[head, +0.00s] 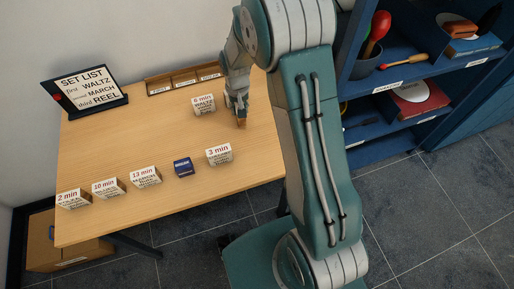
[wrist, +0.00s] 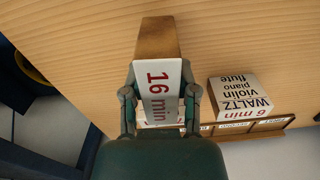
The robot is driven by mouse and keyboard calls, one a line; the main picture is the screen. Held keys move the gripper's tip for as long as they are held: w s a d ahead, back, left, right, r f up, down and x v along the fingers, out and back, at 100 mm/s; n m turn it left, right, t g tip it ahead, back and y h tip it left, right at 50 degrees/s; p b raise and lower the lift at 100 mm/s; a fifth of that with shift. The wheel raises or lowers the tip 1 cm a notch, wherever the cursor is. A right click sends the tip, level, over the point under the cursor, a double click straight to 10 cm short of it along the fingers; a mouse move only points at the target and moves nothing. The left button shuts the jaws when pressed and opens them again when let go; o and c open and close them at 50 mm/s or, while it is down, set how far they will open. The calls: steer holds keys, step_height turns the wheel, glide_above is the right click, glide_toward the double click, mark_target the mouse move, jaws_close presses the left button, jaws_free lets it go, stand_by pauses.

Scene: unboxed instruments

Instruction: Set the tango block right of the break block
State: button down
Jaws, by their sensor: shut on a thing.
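My gripper (head: 237,103) is over the right part of the table, shut on a wooden block with a white face. In the wrist view the held block (wrist: 158,75) reads "16 min" between the fingers (wrist: 161,95); the rest of its label is hidden, so I cannot read a dance name. In the head view only a brown bit of the held block (head: 241,122) shows below the fingers. A small dark blue block (head: 183,168), its print too small to read and possibly the break block, stands in the front row between the "13 min" block (head: 145,177) and the "3 min" block (head: 218,155).
A "10 min" block (head: 108,188) and a "2 min" block (head: 73,199) continue the row leftward. The "6 min" waltz block (head: 204,105) stands close to my gripper. A set list sign (head: 85,91) and a labelled wooden rack (head: 184,79) are at the back. Blue shelves (head: 400,80) stand right.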

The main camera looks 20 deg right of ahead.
steer(key=s+a+r+m, duration=0.45)
steer(key=s+m, duration=0.35)
steer(key=s, duration=0.3)
steer(key=s+a+r+m, duration=0.3)
steer(key=s+r+m, duration=0.2)
steer(key=s+m, duration=0.5)
steer(key=shift+n, duration=0.7)
steer(key=w+d+f, duration=0.2)
steer(key=w+f, duration=0.1)
steer(key=w+d+f, duration=0.6)
steer(key=shift+w+d+f, duration=0.1)
steer(key=shift+w+f, duration=0.1)
step_height(320, 180, down, 4)
steer(key=shift+w+d+r, duration=0.15)
steer(key=shift+r, duration=0.1)
steer(key=shift+c, duration=1.9)
jaws_free()
steer(key=shift+f, duration=0.1)
